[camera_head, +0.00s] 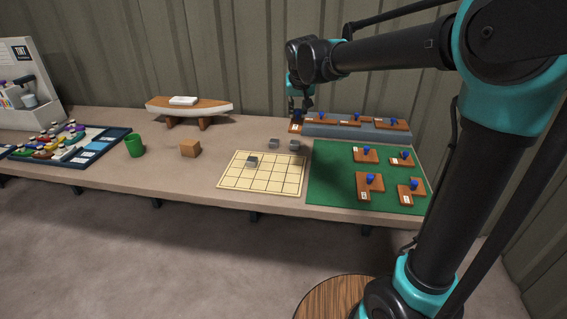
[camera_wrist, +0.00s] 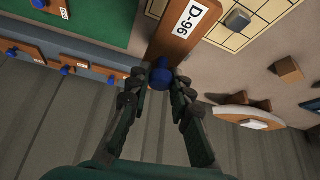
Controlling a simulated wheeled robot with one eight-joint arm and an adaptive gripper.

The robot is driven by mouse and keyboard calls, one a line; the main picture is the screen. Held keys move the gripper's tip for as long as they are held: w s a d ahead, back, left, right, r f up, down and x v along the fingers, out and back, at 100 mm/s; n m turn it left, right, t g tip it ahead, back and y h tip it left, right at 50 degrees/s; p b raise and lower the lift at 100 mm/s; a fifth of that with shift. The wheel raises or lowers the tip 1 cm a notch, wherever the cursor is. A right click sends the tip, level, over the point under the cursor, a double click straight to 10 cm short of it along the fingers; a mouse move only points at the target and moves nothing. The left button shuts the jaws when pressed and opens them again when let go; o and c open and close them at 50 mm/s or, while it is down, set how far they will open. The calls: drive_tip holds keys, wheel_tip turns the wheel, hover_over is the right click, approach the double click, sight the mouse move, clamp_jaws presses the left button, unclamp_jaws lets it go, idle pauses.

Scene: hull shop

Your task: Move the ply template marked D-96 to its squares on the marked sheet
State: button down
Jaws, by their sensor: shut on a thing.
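The ply template D-96 (camera_wrist: 172,42) is a brown wooden piece with a white label and a blue knob. My gripper (camera_wrist: 161,82) is shut on its blue knob in the wrist view. In the head view my gripper (camera_head: 301,112) is at the left end of the grey rack, with the template (camera_head: 296,127) beneath it. I cannot tell whether the template touches the rack or the bench. The marked sheet (camera_head: 236,180) is cream with a grid of squares and lies on the bench. A grey block (camera_head: 252,161) sits on one of its upper left squares.
Several other templates with blue knobs stand on the grey rack (camera_head: 360,133) and lie on the green mat (camera_head: 330,188). Two grey blocks (camera_head: 274,143) (camera_head: 295,145) sit behind the sheet.

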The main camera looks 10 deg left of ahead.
drive_tip(key=f, duration=1.5)
drive_tip(key=shift+w+a+f, duration=0.15)
drive_tip(key=shift+a+f, duration=0.05)
drive_tip(key=shift+a, duration=0.05)
drive_tip(key=shift+f, duration=2.15)
drive_tip(key=c, duration=1.4)
unclamp_jaws()
drive_tip(key=shift+f, duration=0.1)
drive_tip(key=shift+o, duration=0.2)
drive_tip(key=v, duration=1.2)
